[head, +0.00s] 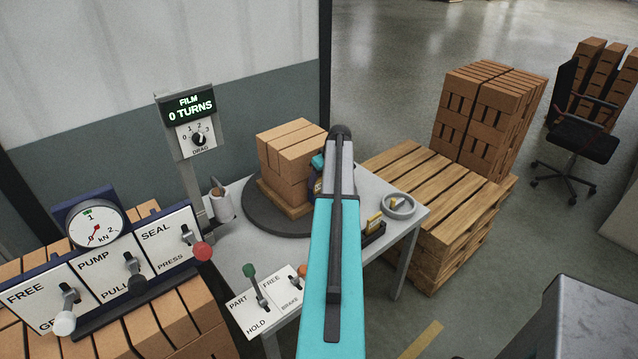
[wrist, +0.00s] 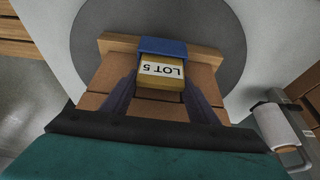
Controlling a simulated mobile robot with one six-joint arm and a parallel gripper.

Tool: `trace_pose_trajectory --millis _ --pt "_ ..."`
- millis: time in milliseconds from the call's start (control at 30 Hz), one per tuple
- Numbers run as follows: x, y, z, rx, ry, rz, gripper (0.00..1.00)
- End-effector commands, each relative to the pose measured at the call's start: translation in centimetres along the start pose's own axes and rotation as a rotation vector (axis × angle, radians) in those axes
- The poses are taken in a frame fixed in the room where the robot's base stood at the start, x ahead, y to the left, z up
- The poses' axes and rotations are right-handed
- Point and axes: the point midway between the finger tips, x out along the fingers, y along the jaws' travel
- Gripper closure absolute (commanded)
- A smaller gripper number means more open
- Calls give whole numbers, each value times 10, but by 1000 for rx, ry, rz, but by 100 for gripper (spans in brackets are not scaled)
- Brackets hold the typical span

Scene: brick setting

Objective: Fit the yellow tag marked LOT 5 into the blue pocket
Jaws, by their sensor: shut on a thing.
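The yellow tag marked LOT 5 (wrist: 161,70) is between the two fingers of my gripper (wrist: 162,82) in the wrist view. The gripper is shut on it. The tag's far end meets the near edge of the blue pocket (wrist: 163,47); I cannot tell whether it is inside or only against it. The pocket lies at the brick stack (wrist: 112,75), by a wooden board.
A white table (head: 405,228) carries the turntable, a grey ring dish (head: 398,206) and a dark holder (head: 374,229) with yellow pieces. A film roll (head: 221,197) stands left of the stack. Lever panels (head: 265,300) stand in front, and a wooden pallet (head: 440,190) is at right.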

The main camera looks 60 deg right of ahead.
Motion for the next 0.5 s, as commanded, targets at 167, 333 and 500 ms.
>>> trace_pose_trajectory --millis 167,333,500 --pt "2 2 1 1 1 1 68" --pt "2 2 1 2 1 1 38" --pt "2 3 2 2 1 1 27"
